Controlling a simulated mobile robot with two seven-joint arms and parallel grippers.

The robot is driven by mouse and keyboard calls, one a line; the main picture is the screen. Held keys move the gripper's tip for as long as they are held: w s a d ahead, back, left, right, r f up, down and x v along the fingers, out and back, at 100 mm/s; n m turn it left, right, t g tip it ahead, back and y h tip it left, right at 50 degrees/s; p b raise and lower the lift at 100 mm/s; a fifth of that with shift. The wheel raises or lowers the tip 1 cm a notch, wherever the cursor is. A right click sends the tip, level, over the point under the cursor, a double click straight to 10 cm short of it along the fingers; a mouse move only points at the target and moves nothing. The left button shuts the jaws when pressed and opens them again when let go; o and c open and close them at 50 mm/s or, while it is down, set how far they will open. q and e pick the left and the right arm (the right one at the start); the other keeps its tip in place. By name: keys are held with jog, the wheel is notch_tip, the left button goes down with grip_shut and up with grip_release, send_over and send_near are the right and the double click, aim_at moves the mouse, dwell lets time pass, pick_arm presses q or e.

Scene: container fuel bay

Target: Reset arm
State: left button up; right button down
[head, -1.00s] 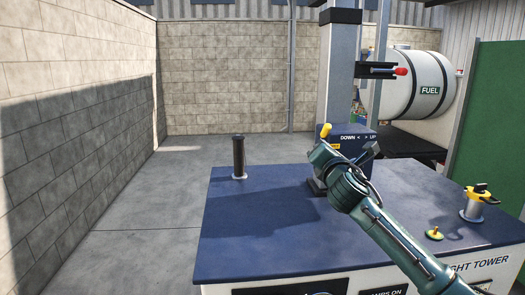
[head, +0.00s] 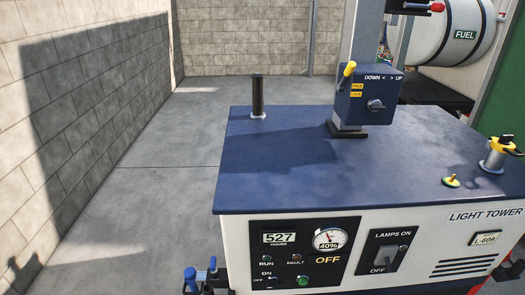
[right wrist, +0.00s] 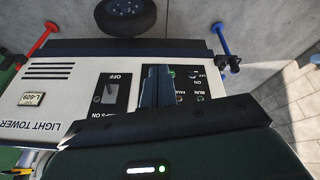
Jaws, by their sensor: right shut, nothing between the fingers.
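My right gripper (right wrist: 157,88) shows in the right wrist view with its fingers shut and nothing between them. It is in front of the light tower's control face, over the area between the lamps switch (right wrist: 110,92) and the start panel (right wrist: 193,88). I cannot tell the gap to the face. The head view shows neither gripper.
A dark exhaust pipe (head: 258,96) and yellow-handled filler cap (head: 497,152) stand on the top. A blue jack (head: 212,270) sticks out low at left. Behind are the fuel tank (head: 450,35) and block walls (head: 80,100). The floor (head: 165,160) at left is clear.

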jog(key=w+a+f+t+y, duration=0.2)
jog(key=a+f+t, duration=0.3)
jog(key=f, duration=0.3)
jog(key=shift+w+a+f+t+y, duration=0.15)
jog(key=shift+a+f+t+y, duration=0.05)
jog(key=shift+f+t+y, duration=0.2)
jog(key=shift+m, duration=0.3)
dwell(0.7)
dwell(1.0)
